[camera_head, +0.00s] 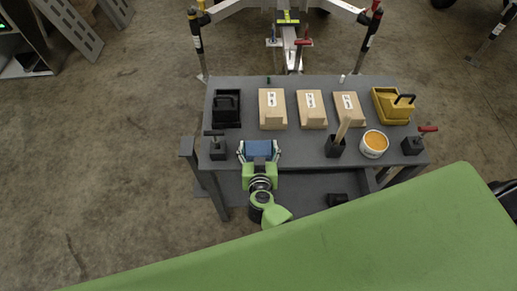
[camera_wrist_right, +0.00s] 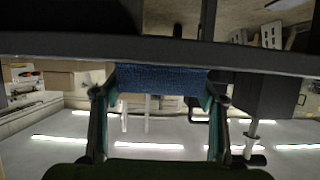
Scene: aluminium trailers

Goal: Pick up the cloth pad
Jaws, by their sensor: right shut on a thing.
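The cloth pad (camera_head: 258,148) is blue and sits between the fingers of my right gripper (camera_head: 259,154), at the front left of the dark grey table (camera_head: 290,150). It also shows in the right wrist view (camera_wrist_right: 163,79) as a blue textured block between the two fingers. My right gripper (camera_wrist_right: 160,95) is shut on it. I cannot tell whether the pad still touches the table top. My left gripper is not in view.
A dark clamp-like block (camera_head: 218,149) stands just left of the pad. Several cardboard boxes (camera_head: 272,107), a black bin (camera_head: 227,109), a yellow bin (camera_head: 392,105), a dark holder (camera_head: 335,148) and a white tub (camera_head: 374,144) stand on the table. The table's front middle is clear.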

